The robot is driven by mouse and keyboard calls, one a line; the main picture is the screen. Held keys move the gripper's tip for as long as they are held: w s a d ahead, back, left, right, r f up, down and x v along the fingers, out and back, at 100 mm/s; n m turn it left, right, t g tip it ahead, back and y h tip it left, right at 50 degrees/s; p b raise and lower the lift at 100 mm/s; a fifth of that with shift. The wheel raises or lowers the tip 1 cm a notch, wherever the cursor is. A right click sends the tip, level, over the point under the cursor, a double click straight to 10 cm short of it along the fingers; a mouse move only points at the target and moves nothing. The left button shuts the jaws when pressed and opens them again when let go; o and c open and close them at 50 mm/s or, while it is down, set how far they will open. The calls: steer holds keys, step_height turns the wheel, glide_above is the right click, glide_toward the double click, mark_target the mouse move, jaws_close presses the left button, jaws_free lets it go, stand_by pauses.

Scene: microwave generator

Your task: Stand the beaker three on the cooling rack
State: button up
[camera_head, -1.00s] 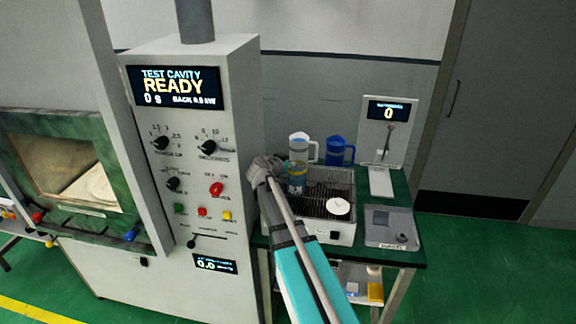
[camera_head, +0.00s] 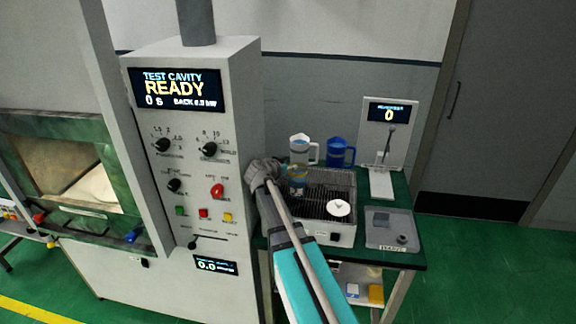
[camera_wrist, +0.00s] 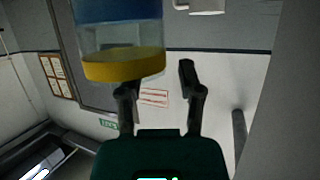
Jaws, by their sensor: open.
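A clear beaker with blue and yellow bands (camera_head: 297,181), which I take to be beaker three, appears upright at the back left part of the cooling rack (camera_head: 346,238), a pale box with a dark wire top. Its base contact is too small to tell. My gripper (camera_head: 272,168) is just left of the beaker. In the wrist view my gripper (camera_wrist: 156,80) is open, with nothing seen between its fingertips. The beaker (camera_wrist: 122,64) is close, at upper left, partly cut off by the frame edge, overlapping the left finger's tip area.
A white disc (camera_head: 338,208) lies on the rack's front right. A scale-like stand (camera_head: 381,184) and grey plate (camera_head: 390,228) are to the right. The tall control cabinet (camera_head: 200,120) closes off the left side.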

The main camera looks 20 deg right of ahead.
steer(key=p+v, duration=0.3)
steer(key=v, duration=0.7)
steer(key=shift+s+a+p, duration=0.2)
steer(key=shift+a+p, duration=0.1)
steer(key=shift+p, duration=0.1)
steer(key=shift+r, duration=0.1)
steer(key=s+a+f+n+g+y, duration=0.3)
steer(key=s+a+f+n+y, duration=0.2)
steer(key=s, duration=0.5)
steer(key=s+a+f+n+g+y, duration=0.4)
steer(key=s+a+f+n+y, duration=0.2)
steer(key=s, duration=0.4)
steer(key=shift+s+a+f+g, duration=0.2)
steer(key=shift+a+g, duration=0.1)
steer(key=shift+a, duration=0.15)
stand_by(1.0)
